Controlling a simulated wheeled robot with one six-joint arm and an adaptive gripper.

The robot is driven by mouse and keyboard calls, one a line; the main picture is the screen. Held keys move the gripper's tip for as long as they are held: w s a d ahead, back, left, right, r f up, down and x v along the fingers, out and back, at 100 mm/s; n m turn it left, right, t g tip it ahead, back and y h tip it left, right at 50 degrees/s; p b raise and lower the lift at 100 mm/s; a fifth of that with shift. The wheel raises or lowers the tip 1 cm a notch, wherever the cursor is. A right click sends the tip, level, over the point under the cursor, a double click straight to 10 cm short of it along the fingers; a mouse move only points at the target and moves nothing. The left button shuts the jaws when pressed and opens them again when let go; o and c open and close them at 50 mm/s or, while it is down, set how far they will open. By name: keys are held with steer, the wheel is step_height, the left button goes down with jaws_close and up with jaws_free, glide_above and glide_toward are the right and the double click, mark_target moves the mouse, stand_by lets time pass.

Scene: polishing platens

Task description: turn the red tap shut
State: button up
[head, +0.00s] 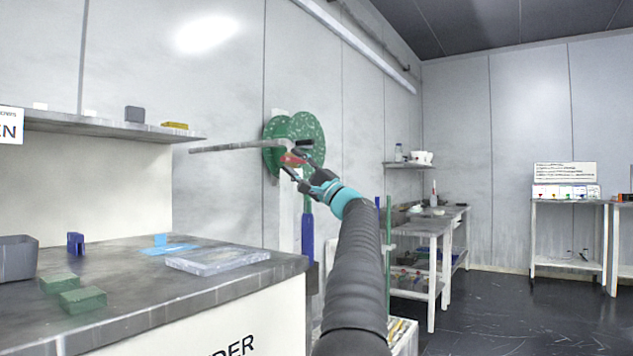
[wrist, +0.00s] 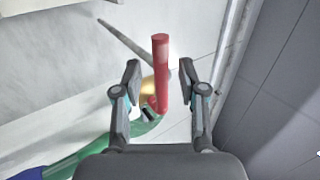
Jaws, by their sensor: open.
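The red tap shows in the wrist view as an upright red bar (wrist: 161,72), with a brass-coloured body (wrist: 147,92) behind it. In the head view the red tap (head: 292,160) is small and partly covered by my gripper. My gripper (head: 294,159) is open, and in the wrist view its two fingers (wrist: 160,76) stand one on each side of the red handle with a gap on both sides. I cannot tell how deep the handle sits between the fingertips. A green hose (wrist: 146,130) runs from below the tap to the lower left.
A green speckled hose coil (head: 308,127) hangs on the wall behind the tap. A grey bar (head: 230,147) sticks out to the left. A bench (head: 225,285) with green blocks (head: 82,300) stands at the left. The floor at the right (head: 500,310) is clear.

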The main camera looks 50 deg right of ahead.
steer(key=v, duration=1)
steer(key=shift+s+f, duration=0.1)
steer(key=shift+s, duration=0.05)
